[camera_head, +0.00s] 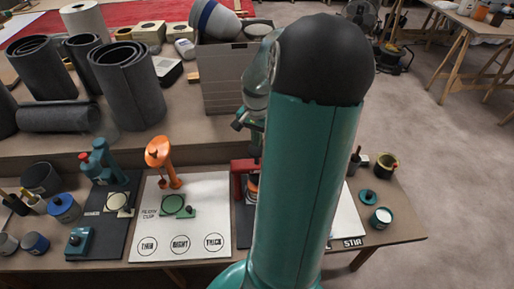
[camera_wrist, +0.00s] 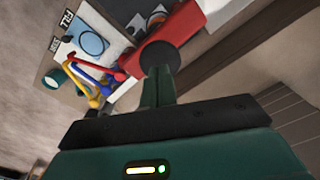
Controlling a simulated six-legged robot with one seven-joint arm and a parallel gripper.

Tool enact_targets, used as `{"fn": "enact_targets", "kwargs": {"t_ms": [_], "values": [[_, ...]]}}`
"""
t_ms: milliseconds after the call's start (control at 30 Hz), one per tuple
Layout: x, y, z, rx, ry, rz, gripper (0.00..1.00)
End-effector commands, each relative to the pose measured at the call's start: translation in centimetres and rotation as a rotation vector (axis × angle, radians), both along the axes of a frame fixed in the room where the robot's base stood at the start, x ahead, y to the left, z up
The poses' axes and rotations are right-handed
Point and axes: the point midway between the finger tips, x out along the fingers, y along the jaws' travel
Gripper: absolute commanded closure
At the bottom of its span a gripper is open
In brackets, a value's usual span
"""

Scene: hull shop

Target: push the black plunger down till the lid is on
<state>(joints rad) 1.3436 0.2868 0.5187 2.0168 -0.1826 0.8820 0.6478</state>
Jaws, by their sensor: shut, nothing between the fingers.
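The black plunger (camera_wrist: 160,56) shows in the wrist view as a round dark knob at the end of a red press (camera_wrist: 188,25). My gripper (camera_wrist: 158,80) is shut and empty. Its fingertips reach up to the knob in the picture and overlap its lower edge; I cannot tell whether they touch it. In the head view the red press (camera_head: 240,167) stands on the bench, mostly hidden behind my green arm. A small part of a can (camera_head: 252,185) shows under it. The lid and its seating on the can are hidden.
A white board (camera_head: 190,215) with printed circles and an orange stand (camera_head: 160,158) lie left of the press. A teal press (camera_head: 103,165) stands further left. Small pots (camera_head: 381,217) sit at the right end. Grey rolls (camera_head: 128,85) and a grey crate (camera_head: 222,85) stand behind.

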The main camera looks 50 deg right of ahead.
Motion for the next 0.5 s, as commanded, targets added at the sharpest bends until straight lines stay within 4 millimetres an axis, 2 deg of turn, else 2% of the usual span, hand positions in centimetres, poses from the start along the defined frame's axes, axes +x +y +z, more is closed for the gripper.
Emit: {"fn": "enact_targets", "kwargs": {"t_ms": [500], "values": [[0.0, 0.0, -1.6, 0.001, 0.000, 0.000, 1.00]]}}
